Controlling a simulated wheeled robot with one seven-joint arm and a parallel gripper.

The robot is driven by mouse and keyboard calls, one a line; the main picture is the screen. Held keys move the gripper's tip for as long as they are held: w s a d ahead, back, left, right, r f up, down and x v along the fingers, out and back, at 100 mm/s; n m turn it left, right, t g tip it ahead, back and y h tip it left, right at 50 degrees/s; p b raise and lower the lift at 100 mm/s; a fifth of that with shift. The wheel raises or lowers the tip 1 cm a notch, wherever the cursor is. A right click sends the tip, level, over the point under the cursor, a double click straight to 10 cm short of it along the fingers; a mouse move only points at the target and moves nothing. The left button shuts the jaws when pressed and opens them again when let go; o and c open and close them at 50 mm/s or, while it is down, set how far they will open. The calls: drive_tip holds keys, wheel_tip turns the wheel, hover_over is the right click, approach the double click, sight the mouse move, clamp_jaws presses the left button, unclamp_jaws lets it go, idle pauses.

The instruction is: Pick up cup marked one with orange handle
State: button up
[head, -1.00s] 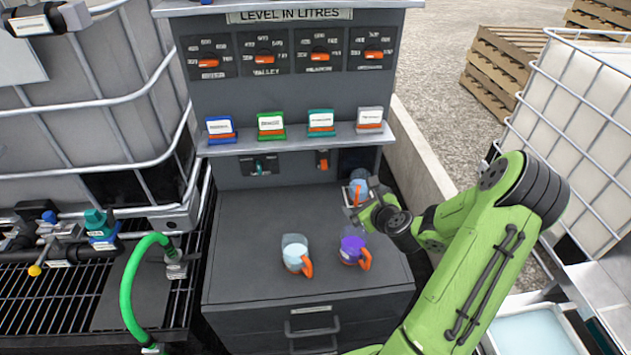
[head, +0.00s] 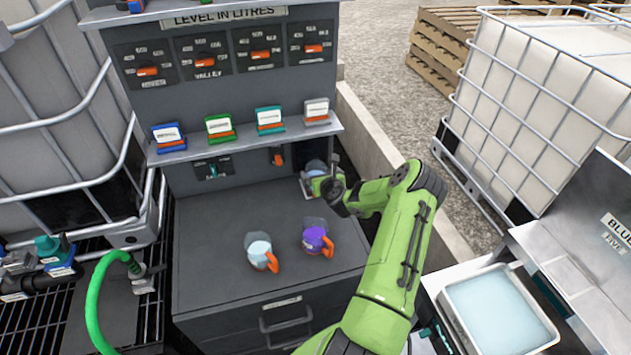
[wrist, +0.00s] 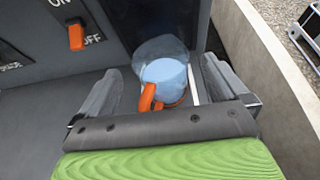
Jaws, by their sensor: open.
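A clear cup with blue contents and an orange handle (wrist: 148,97) stands in the recess at the back right of the cabinet. It shows partly in the head view (head: 315,166), behind my gripper. My gripper (wrist: 163,78) is open, with one finger on each side of this cup and the handle between them; I cannot tell whether they touch it. Two more cups with orange handles stand on the cabinet top: one pale blue (head: 258,249), one purple (head: 315,239). I cannot read a number on any cup.
A shelf (head: 245,138) with several coloured label blocks runs above the recess. An orange ON/OFF switch (wrist: 76,36) is left of it. A low concrete kerb (head: 375,140) runs along the right. The cabinet top's left part (head: 215,230) is clear.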

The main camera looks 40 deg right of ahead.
drive_tip(key=x, duration=0.2)
drive_tip(key=shift+w+d+f, duration=0.15)
drive_tip(key=shift+w, duration=0.15)
drive_tip(key=shift+s, duration=0.1)
drive_tip(key=shift+c, duration=0.5)
drive_tip(key=c, duration=1.6)
wheel_tip(320, 180, up, 11)
drive_tip(key=p, duration=0.1)
drive_tip(key=shift+c, duration=0.2)
drive_tip(key=s+a+b, duration=0.1)
drive_tip(key=s+a, duration=0.4)
drive_tip(key=s, duration=0.3)
drive_tip(key=s+a+b, duration=0.2)
drive_tip(key=s+a, duration=0.2)
drive_tip(key=s, duration=0.5)
drive_tip(key=shift+s+a+r, duration=0.25)
drive_tip(key=shift+a+r, duration=0.05)
drive_tip(key=shift+a, duration=0.1)
